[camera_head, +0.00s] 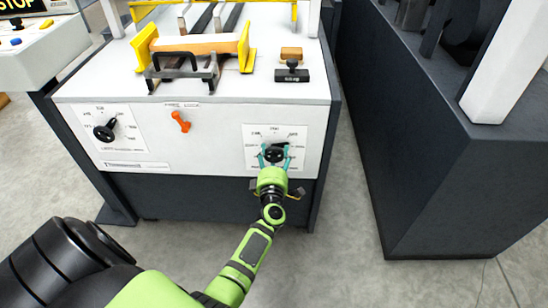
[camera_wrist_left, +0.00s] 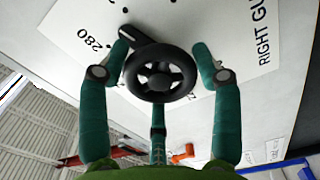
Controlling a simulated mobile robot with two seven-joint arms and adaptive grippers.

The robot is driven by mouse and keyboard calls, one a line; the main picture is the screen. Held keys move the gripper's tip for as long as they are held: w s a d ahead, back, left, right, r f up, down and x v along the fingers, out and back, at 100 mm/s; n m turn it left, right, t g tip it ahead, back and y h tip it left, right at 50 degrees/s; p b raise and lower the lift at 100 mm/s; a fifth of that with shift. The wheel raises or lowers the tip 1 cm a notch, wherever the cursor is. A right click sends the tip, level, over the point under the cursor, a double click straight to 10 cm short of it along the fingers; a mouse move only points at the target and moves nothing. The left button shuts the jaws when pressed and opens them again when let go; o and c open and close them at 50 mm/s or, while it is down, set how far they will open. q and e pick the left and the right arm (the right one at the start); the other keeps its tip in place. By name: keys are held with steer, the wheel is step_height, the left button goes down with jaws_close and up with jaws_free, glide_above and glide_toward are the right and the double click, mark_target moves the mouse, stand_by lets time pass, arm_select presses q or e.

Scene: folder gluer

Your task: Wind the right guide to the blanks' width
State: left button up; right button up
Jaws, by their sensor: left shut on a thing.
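The right guide's handwheel (camera_head: 274,153) is a small black spoked wheel with a crank arm, on a white dial plate (camera_head: 255,134) at the machine front's right. In the left wrist view the wheel (camera_wrist_left: 160,78) sits between my fingers, its arm pointing up-left near "280"; part of "RIGHT GU" is readable. My left gripper (camera_head: 274,158) is shut on the handwheel, its teal fingers on either side of the rim. The yellow right guide (camera_head: 245,46) stands on the machine top, at the right end of a brown blank (camera_head: 200,44). My right gripper is out of view.
A similar black handwheel (camera_head: 104,131) is on the front's left dial, with an orange lever (camera_head: 181,121) between. A black stamp-like block (camera_head: 291,73) lies on the top. A dark cabinet (camera_head: 450,165) stands to the right across a floor gap.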

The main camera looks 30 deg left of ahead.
arm_select(q)
steer(key=shift+n, duration=0.9)
steer(key=shift+n+b, duration=0.5)
steer(key=shift+n, duration=1.2)
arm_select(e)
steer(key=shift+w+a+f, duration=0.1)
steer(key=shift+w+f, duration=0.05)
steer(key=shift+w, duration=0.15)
arm_select(q)
steer(key=shift+r+b, duration=0.15)
steer(key=shift+b, duration=0.15)
steer(key=o, duration=1.2)
steer(key=shift+c, duration=0.2)
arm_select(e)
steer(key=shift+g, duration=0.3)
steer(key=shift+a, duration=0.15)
